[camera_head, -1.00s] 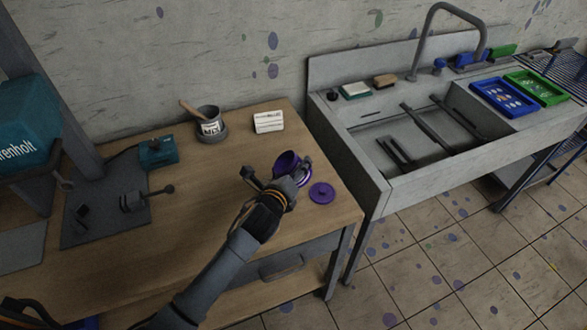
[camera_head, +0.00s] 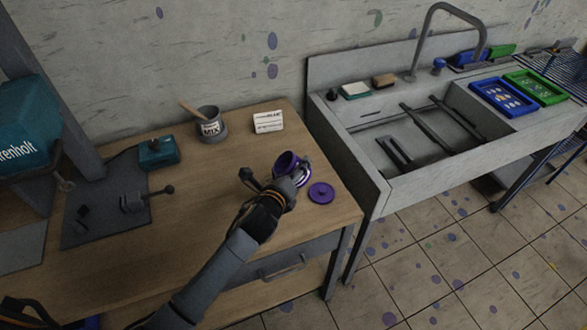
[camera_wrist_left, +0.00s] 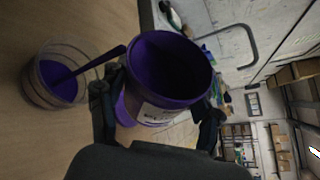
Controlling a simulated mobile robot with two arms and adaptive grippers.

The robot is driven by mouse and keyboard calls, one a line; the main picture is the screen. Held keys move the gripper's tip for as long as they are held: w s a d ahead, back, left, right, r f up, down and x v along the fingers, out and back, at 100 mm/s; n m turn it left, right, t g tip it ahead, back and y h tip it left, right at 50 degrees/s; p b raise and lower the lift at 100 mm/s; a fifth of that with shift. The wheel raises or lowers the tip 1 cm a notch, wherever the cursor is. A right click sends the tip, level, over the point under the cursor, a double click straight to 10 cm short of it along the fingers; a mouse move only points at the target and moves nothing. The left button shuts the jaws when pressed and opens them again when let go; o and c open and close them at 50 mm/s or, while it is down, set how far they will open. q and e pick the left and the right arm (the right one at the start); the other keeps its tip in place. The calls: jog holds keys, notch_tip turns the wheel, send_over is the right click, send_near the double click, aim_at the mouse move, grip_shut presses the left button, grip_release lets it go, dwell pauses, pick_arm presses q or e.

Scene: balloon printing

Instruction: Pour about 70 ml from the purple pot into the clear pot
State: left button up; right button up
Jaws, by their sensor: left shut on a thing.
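The purple pot (camera_head: 286,162) is tilted above the workbench, with its open mouth showing. My left gripper (camera_head: 297,178) is shut on its side. In the left wrist view the pot (camera_wrist_left: 166,78) is between the fingers, with a dark purple inside and a white label. The clear pot (camera_wrist_left: 50,82) stands on the bench beyond it, with purple liquid inside. A purple streak, which looks like poured liquid, runs from the pot's lip to the clear pot. In the head view I cannot make out the clear pot. My right gripper is out of view.
A purple lid (camera_head: 321,193) lies on the bench, right of my gripper. A grey MIX pot (camera_head: 212,125) with a stick and a white card (camera_head: 268,122) stand at the back. A teal box (camera_head: 158,153) is left. The sink (camera_head: 400,165) adjoins at the right.

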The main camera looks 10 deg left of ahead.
pick_arm(q)
jog(key=shift+n+h, duration=0.3)
jog(key=shift+n, duration=0.1)
dwell(0.6)
jog(key=shift+n+t, duration=0.4)
jog(key=shift+n, duration=0.1)
dwell(0.9)
jog(key=shift+r+m+g+p, duration=0.3)
jog(key=shift+m+p, duration=0.2)
jog(key=shift+p, duration=1)
jog(key=shift+f+m, duration=0.2)
jog(key=shift+m, duration=0.1)
jog(key=shift+f, duration=0.1)
